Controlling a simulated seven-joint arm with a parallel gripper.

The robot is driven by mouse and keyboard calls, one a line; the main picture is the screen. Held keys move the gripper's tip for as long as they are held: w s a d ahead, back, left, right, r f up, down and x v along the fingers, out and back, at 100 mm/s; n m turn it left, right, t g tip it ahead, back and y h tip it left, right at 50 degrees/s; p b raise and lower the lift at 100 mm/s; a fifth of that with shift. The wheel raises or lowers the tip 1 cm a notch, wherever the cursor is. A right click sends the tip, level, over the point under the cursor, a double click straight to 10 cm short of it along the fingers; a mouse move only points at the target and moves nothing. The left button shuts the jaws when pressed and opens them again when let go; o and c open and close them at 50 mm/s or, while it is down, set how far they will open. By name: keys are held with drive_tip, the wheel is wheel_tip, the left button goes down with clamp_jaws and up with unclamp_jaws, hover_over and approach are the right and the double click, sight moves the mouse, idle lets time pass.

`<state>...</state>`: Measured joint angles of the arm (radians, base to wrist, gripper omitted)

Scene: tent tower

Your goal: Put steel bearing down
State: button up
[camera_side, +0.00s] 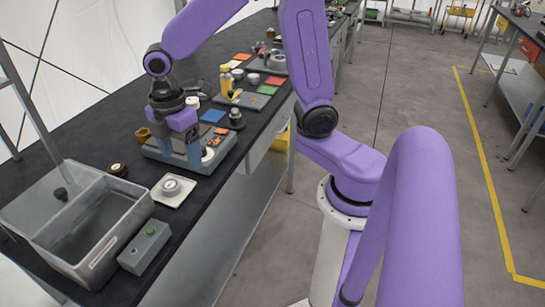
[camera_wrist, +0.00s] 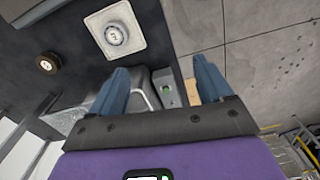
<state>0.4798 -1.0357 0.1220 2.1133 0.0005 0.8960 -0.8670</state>
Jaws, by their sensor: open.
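A round silver piece (camera_side: 171,186) with a pale centre sits on a white square plate (camera_side: 184,200) on the bench. It may be the steel bearing, but I cannot tell for sure. In the wrist view the same silver piece (camera_wrist: 115,34) lies on its plate (camera_wrist: 93,22), beyond my fingertips and to the left. My gripper (camera_side: 180,150) is open, with its blue fingers pointing down at a grey tray (camera_side: 165,157). In the wrist view my gripper (camera_wrist: 161,72) has its fingers spread, with nothing held between them.
A grey two-part bin (camera_side: 125,240) and a grey box with a green button (camera_side: 145,248) stand at the near end. A small dark round part (camera_side: 118,169) lies beside the bin. Coloured squares, a yellow bottle (camera_side: 226,80) and other parts crowd the bench behind my gripper.

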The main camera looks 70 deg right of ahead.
drive_tip(key=s+d+m, duration=0.2)
drive_tip(key=s, duration=0.8)
drive_tip(key=s+d+m, duration=0.1)
drive_tip(key=s+d, duration=0.1)
drive_tip(key=s, duration=0.8)
drive_tip(key=shift+s+r+m, duration=0.2)
drive_tip(key=shift+r+m, duration=0.2)
drive_tip(key=shift+r, duration=0.05)
